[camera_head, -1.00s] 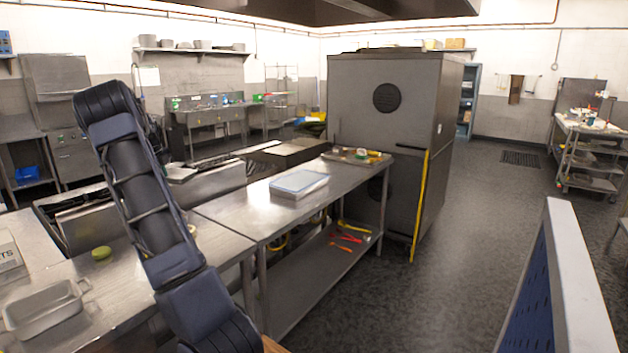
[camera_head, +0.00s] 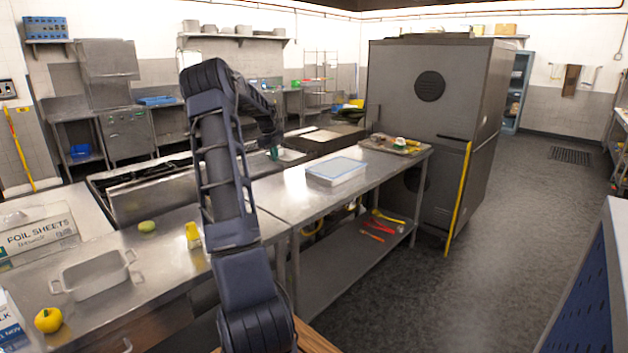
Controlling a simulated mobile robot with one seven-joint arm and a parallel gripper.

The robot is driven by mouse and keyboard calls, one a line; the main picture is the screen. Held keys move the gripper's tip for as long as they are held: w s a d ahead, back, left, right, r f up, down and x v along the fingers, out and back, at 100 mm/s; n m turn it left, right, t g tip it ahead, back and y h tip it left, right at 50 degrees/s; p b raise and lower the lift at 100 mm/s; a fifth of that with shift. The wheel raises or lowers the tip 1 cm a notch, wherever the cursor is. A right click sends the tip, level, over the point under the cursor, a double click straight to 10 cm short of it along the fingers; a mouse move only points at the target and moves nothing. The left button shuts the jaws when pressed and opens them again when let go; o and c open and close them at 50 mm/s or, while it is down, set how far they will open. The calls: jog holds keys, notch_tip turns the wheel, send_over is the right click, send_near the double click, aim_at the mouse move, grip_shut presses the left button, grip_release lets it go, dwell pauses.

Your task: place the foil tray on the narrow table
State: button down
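A shallow rectangular tray with pale sides and a blue-grey top (camera_head: 337,170) lies flat on a long steel table (camera_head: 285,197) with a lower shelf; it looks like the foil tray. An open grey metal pan with two handles (camera_head: 95,273) stands on the steel counter at the lower left. I cannot tell for certain which surface is the narrow table. My arm rises in the middle and bends over at the top, its far part pointing away from the camera. My gripper (camera_head: 272,149) is small and mostly hidden at the arm's end, apart from both trays in the picture.
A foil sheets box (camera_head: 40,232), a yellow fruit (camera_head: 48,320), a green item (camera_head: 147,226) and a yellow item (camera_head: 193,234) are on the left surfaces. A board with food (camera_head: 395,145) lies by the tall grey cabinet (camera_head: 432,110). The floor (camera_head: 490,290) at right is clear.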

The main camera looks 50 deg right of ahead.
jog(key=a+x, duration=0.1)
jog(key=x, duration=0.5)
jog(key=a+x, duration=0.1)
jog(key=x, duration=0.5)
jog(key=a+f+x, duration=0.1)
jog(key=a+x, duration=0.1)
jog(key=x, duration=0.3)
jog(key=shift+d+f, duration=0.1)
jog(key=shift+f, duration=0.25)
jog(key=shift+f, duration=0.15)
jog(key=c, duration=1.7)
grip_release()
